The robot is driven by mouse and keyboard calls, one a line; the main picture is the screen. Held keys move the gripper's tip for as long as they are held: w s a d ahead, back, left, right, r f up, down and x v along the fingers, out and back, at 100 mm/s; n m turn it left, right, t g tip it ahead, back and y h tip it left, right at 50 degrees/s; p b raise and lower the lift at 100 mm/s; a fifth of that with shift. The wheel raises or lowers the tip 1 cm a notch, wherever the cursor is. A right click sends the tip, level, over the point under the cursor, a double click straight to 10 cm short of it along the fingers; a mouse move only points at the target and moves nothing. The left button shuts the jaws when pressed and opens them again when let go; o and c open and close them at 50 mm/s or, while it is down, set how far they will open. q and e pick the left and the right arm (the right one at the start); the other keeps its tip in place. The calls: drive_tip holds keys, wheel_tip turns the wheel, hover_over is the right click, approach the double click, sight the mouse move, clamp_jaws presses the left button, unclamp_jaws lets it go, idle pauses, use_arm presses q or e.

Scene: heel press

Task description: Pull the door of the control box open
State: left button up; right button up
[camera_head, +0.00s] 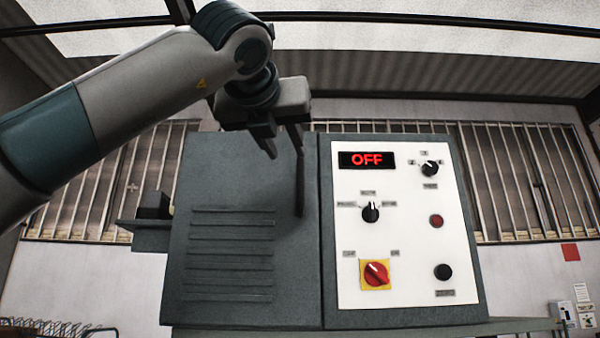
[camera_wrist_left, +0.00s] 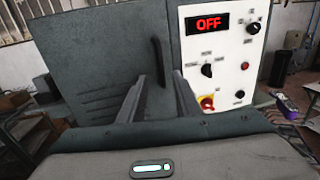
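The control box has a dark grey door (camera_head: 230,230) with horizontal slats on the left and a white control panel (camera_head: 405,240) on the right. The door looks shut. A dark vertical handle (camera_head: 300,185) stands near the door's right edge; it also shows in the left wrist view (camera_wrist_left: 158,62). My left gripper (camera_head: 284,150) is in front of the door's upper right part, its fingers pointing at the door. In the left wrist view the left gripper (camera_wrist_left: 159,77) is open and empty, with the handle seen beyond the gap between the fingertips. My right gripper is not in view.
The panel carries a red OFF display (camera_head: 366,160), black knobs, a red button and a red-and-yellow switch (camera_head: 375,274). A small dark ledge (camera_head: 150,236) juts out left of the box. Barred windows and a wall lie behind.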

sight(300, 176)
use_arm(q)
drive_tip(key=w+d+p, duration=0.1)
drive_tip(key=w+p, duration=0.1)
drive_tip(key=w, duration=0.2)
drive_tip(key=w+p, duration=0.2)
drive_tip(key=w, duration=0.2)
drive_tip(key=w+d+p, duration=0.1)
drive_tip(key=w+p, duration=0.2)
drive_tip(key=w, duration=0.1)
drive_tip(key=shift+w+d+r, duration=0.1)
drive_tip(key=shift+w+d, duration=0.2)
drive_tip(key=shift+w, duration=0.05)
drive_tip(key=shift+w+d+p, duration=0.15)
drive_tip(key=shift+w+p, duration=0.15)
drive_tip(key=shift+w, duration=0.4)
clamp_jaws()
